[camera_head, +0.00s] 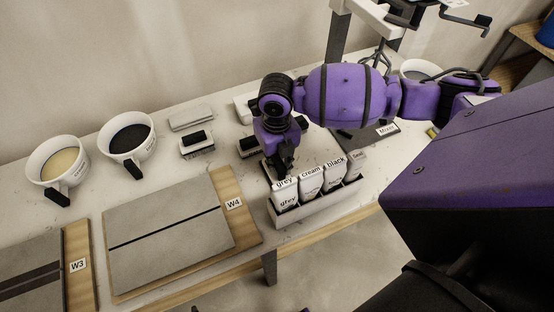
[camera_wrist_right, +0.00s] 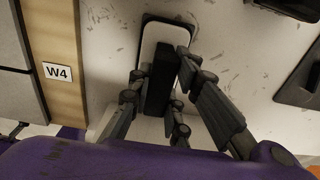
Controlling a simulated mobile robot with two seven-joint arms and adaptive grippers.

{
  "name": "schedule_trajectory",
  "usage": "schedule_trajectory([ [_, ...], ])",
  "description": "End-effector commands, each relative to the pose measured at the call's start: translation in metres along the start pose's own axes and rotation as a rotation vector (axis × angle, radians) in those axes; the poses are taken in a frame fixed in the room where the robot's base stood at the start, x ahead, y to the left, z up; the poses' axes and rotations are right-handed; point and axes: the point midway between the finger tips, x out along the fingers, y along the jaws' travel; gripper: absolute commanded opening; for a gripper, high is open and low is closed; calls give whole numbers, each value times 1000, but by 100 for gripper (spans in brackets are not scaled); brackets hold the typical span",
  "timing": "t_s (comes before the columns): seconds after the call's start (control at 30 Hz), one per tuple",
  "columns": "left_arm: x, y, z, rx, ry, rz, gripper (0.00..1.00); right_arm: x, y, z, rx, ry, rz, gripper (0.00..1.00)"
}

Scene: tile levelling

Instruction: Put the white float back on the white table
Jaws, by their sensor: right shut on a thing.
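My right gripper (camera_head: 283,168) points down over the white table (camera_head: 205,172), between the W4 board and the bag caddy. In the right wrist view its fingers (camera_wrist_right: 163,88) are closed around the black handle of the white float (camera_wrist_right: 150,42). The float has a pale base with a dark rim, and its near end is hidden by the fingers. My left gripper is not in view.
A caddy (camera_head: 318,205) of labelled bags stands close in front of the right gripper. The W4 board (camera_head: 165,240) lies left. Another black-handled float (camera_head: 197,146), a grey block (camera_head: 191,118) and two buckets (camera_head: 127,136) stand farther left. Bare table lies between the W4 board and the floats.

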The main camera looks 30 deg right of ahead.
Motion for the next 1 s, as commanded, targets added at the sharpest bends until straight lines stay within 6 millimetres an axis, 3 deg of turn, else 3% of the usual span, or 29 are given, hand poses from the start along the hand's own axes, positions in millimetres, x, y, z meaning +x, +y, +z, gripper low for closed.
schedule_trajectory([
  [0.17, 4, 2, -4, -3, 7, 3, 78, 4, 0, 0, 0, 1, 0, 0],
  [0.2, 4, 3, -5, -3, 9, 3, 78, 3, 0, 0, 0, 1, 0, 23],
  [0.3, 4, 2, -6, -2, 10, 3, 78, 3, 0, 0, 1, 0, 0, 36],
  [0.67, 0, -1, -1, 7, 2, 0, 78, -1, 0, 0, 1, -1, 0, 36],
  [0.77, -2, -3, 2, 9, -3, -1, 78, -11, 0, 1, 1, -3, 1, 36],
  [1.0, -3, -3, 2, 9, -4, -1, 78, -61, 0, 2, 0, -5, 0, 36],
])
